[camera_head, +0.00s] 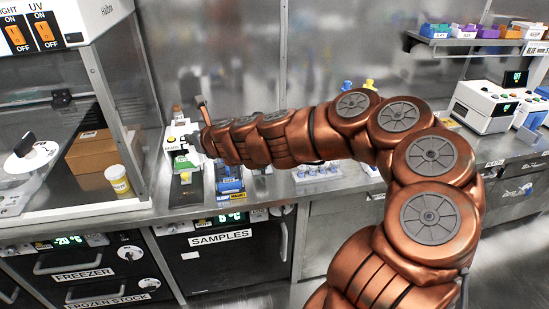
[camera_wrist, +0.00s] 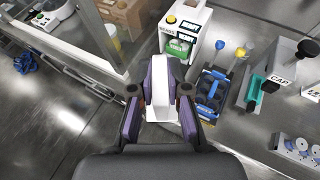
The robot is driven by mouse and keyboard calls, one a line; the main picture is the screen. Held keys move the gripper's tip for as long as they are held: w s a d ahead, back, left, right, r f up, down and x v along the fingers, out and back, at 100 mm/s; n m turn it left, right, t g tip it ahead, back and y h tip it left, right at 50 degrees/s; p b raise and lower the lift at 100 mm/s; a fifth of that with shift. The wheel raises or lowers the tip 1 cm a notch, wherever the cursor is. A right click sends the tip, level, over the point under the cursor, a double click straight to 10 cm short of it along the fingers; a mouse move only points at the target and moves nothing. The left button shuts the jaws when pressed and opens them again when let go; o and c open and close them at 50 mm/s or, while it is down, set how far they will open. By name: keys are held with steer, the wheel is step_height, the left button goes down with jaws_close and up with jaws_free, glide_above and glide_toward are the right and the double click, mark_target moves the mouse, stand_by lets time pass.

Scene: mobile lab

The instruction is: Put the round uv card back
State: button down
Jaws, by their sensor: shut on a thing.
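My gripper (camera_wrist: 162,70) is shut on a thin pale card-like piece (camera_wrist: 161,100), seen nearly edge-on between the purple finger pads in the wrist view. Its face and outline are hard to make out, so I cannot tell if it is round. In the head view my arm reaches left over the bench and hides the gripper tips and most of the held piece. The held piece is in front of a white device with a green-topped part (camera_wrist: 180,46); I cannot tell if they touch.
A blue rack (camera_head: 230,184) stands right of the white device (camera_head: 178,141). The black-handled CAP tool (camera_wrist: 290,62) is further right. Drawers lie below the bench edge.

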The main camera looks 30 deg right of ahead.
step_height(320, 180, down, 24)
steer(key=s+m+h+b, duration=0.1)
steer(key=m+h+b, duration=0.4)
steer(key=b, duration=1.6)
steer(key=shift+r+h+b, duration=0.2)
steer(key=shift+h+b, duration=0.2)
steer(key=shift+h, duration=0.3)
steer(key=s+d+r+n+y, duration=0.1)
steer(key=s+d+r, duration=0.1)
steer(key=d, duration=1.2)
steer(key=s+d+r+n+y, duration=0.1)
steer(key=s+d+r+y, duration=0.1)
steer(key=d, duration=1.3)
steer(key=s+d+r+n+y, duration=0.1)
steer(key=s+d+r, duration=0.2)
steer(key=d, duration=1.1)
steer(key=shift+d+r+n+y, duration=0.4)
steer(key=shift+r, duration=0.05)
